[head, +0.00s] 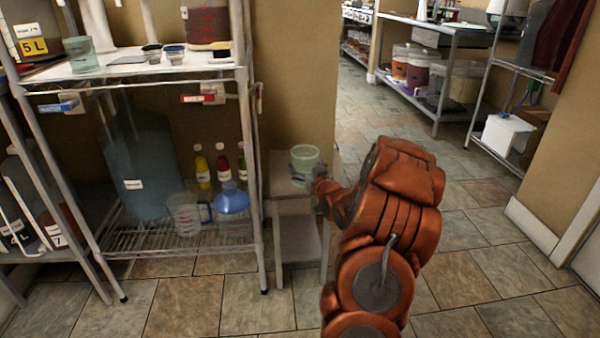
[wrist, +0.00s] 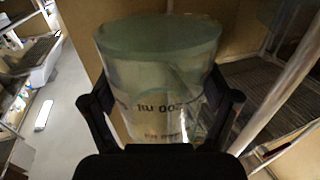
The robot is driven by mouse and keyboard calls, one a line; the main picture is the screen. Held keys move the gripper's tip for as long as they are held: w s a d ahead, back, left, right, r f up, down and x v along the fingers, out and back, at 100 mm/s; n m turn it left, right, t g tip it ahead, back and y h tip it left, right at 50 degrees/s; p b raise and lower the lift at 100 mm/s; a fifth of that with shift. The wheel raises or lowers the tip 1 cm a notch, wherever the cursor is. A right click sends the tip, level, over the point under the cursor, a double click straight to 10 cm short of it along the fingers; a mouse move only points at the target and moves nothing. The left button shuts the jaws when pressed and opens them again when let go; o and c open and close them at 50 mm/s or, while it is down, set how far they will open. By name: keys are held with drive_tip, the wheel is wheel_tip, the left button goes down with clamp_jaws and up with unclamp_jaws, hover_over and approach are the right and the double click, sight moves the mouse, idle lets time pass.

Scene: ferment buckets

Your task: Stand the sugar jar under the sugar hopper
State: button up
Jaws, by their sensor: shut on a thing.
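A pale greenish, see-through jar (head: 306,157) is at the small grey side table in the head view. I cannot tell whether it rests on the tabletop or is just above it. My gripper (head: 318,184) is shut on this jar from the right. In the wrist view the jar (wrist: 165,75) sits between the two black fingers of my gripper (wrist: 163,112), its printed volume mark upside down. A blue-handled tap (head: 66,104) and a red-handled tap (head: 205,96) hang under the rack's upper shelf. I cannot tell which belongs to the sugar hopper.
The small side table (head: 297,205) stands right of the wire rack (head: 253,170). The rack's lower shelf holds a big blue carboy (head: 140,165), a clear jug (head: 187,213), a blue round bottle (head: 232,198) and several small bottles. A similar jar (head: 80,55) stands above. Tiled floor is clear in front.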

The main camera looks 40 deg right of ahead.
drive_tip(key=x, duration=0.2)
drive_tip(key=b+x, duration=0.1)
drive_tip(key=x, duration=0.2)
drive_tip(key=shift+w+d+f, duration=0.2)
drive_tip(key=shift+d+f, duration=0.05)
drive_tip(key=shift+d, duration=0.25)
drive_tip(key=shift+f+b, duration=1.05)
drive_tip(key=shift+f, duration=0.7)
drive_tip(key=shift+f, duration=0.15)
drive_tip(key=o, duration=1.2)
drive_tip(key=shift+s, duration=0.15)
drive_tip(key=shift+p+v, duration=1.55)
drive_tip(key=shift+v, duration=4.35)
